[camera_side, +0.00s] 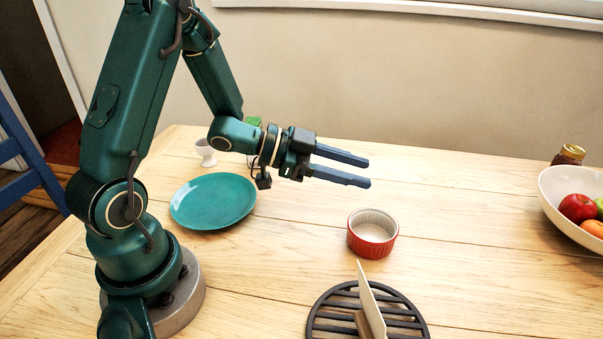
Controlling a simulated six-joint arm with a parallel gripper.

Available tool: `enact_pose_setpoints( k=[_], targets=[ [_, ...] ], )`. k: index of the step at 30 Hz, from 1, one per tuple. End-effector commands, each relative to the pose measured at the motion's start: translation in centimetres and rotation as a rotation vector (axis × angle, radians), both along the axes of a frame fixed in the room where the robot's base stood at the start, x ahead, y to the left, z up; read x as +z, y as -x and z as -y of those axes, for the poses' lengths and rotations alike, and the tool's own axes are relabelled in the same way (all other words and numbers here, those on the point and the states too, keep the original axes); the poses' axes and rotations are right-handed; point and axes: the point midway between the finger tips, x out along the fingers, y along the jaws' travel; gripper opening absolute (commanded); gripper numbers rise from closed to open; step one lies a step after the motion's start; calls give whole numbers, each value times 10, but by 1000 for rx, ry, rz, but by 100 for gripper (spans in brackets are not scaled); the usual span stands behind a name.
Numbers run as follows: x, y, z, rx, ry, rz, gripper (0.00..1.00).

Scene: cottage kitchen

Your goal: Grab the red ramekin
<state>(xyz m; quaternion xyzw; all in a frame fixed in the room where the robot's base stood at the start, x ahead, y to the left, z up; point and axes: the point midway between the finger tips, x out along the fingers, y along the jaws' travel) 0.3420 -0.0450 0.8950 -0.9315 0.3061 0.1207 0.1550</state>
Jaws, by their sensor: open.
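The red ramekin (372,247) stands upright on the wooden table, right of the middle of the view. It has a white inside and looks empty. My gripper (369,172) is open, with its two dark blue fingers pointing right and nothing between them. It is above the table, higher in the picture than the ramekin and apart from it.
A round black slatted trivet (320,311) with an upright cream card (371,305) lies just in front of the ramekin. A teal plate (213,202) and white egg cup (206,152) are left. A white fruit bowl (553,203) and a jar (569,154) are right. Table right of the ramekin is clear.

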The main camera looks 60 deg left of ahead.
Motion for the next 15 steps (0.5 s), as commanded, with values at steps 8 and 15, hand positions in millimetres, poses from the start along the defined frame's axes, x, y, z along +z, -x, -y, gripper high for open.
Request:
enact_pose_setpoints(
  k=[8, 15],
  targets=[
    [-57, 20, -16, 36, 129, -163, 41],
    [-67, 12, -13, 53, 139, -179, 41]
  ],
)
